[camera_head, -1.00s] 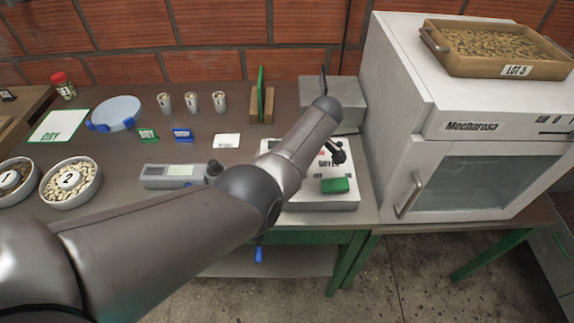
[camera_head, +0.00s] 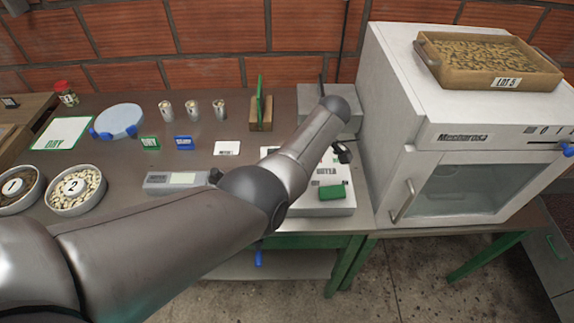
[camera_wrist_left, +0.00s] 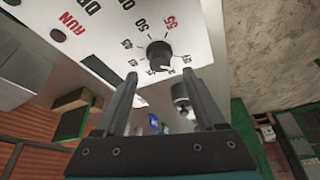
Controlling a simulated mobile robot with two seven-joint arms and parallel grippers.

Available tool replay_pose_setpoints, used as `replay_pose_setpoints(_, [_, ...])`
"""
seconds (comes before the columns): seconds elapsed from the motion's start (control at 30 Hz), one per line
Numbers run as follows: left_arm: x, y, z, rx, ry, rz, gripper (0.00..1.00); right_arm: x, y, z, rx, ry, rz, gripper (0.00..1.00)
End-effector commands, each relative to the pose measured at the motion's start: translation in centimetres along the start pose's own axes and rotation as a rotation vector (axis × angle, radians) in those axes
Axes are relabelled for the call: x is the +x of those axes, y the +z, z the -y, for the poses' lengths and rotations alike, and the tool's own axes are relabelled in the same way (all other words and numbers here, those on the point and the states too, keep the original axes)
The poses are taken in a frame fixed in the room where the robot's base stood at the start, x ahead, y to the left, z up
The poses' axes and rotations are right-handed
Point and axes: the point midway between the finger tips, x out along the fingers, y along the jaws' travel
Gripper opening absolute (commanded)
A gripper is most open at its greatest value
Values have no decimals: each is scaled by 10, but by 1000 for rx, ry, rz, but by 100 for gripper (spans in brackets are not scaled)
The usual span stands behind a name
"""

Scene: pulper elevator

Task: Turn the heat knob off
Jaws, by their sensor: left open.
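The heat knob (camera_wrist_left: 160,54) is a small round black dial on a white panel (camera_wrist_left: 200,22), ringed by numbers, with 55 in red. In the left wrist view it lies just beyond and between the fingertips of my left gripper (camera_wrist_left: 158,74). The fingers are open, one on each side of it, and hold nothing. I cannot tell whether they touch it, and its exact setting is too small to read. In the head view my left arm covers much of the white box (camera_head: 335,208) on the table, and I cannot pick out the knob there. My right gripper is out of view.
The white oven (camera_head: 400,110) stands close on the right, with a tray of beans (camera_head: 440,72) on top. A wooden stand with a green board (camera_head: 261,118) and a grey box (camera_head: 312,97) are behind my arm. A grey meter (camera_head: 160,186) lies left of it.

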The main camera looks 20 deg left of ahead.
Motion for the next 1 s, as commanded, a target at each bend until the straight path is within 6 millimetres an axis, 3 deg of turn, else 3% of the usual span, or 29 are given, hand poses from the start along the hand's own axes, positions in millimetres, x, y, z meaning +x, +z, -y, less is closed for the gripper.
replay_pose_setpoints(0.03, [-13, -2, 0, 0, 1, 0, 72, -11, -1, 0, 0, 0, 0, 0])
replay_pose_setpoints(0.6, [-92, -2, 0, 0, 1, 0, 72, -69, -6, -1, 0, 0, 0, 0])
replay_pose_setpoints(1.0, [-110, 0, 0, -1, 0, -1, 72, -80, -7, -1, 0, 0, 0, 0])
